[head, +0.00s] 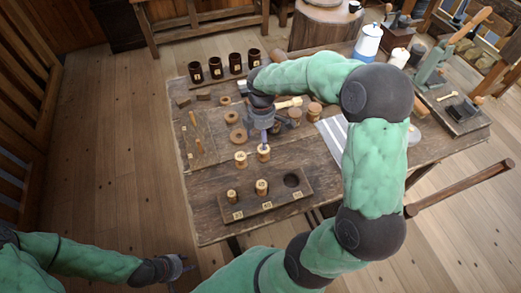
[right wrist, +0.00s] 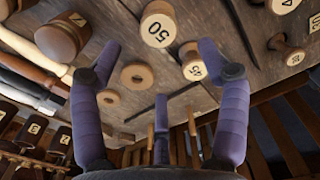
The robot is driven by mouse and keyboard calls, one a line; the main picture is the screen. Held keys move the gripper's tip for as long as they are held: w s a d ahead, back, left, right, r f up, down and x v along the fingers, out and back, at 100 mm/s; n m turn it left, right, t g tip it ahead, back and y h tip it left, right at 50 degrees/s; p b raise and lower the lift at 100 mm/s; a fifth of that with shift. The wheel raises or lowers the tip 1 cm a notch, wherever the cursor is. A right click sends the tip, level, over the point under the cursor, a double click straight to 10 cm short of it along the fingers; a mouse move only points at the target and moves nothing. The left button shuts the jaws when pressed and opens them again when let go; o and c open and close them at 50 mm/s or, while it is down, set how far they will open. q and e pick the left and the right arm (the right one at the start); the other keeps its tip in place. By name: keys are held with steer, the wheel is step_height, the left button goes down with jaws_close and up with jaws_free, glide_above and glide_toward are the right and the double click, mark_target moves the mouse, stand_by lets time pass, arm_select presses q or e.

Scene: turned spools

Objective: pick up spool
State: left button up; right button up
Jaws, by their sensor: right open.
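Two pale wooden spools stand on the table in the head view, a left one (head: 240,159) and a right one (head: 263,153). A dark board (head: 275,203) in front holds two more spools, one at its left (head: 232,196) and one in its middle (head: 262,187); its right hole is empty. My right gripper (head: 264,134) points down just above the right loose spool, partly hiding that area. In the right wrist view its fingers (right wrist: 160,75) are spread with nothing between them; spool tops marked 50 (right wrist: 158,24) and 45 (right wrist: 192,65) show beyond. My left gripper (head: 176,267) is low at left, away from the table; its opening is unclear.
Several dark labelled cups (head: 215,68) line the table's back edge. Wooden rings (head: 238,135), round blocks (head: 314,111) and a mallet (head: 290,103) lie around my right gripper. A blue-and-white pot (head: 368,42) stands behind my right arm.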

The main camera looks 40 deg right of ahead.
mark_target(263, 153)
step_height(263, 153, down, 4)
steer(key=shift+f+b, duration=0.15)
steer(key=shift+b, duration=0.55)
steer(key=f+b, duration=0.2)
steer(key=f, duration=0.1)
steer(key=f+b, duration=0.1)
steer(key=f, duration=0.1)
steer(key=shift+s+d, duration=0.25)
steer(key=shift+c, duration=0.8)
steer(key=c, duration=1.1)
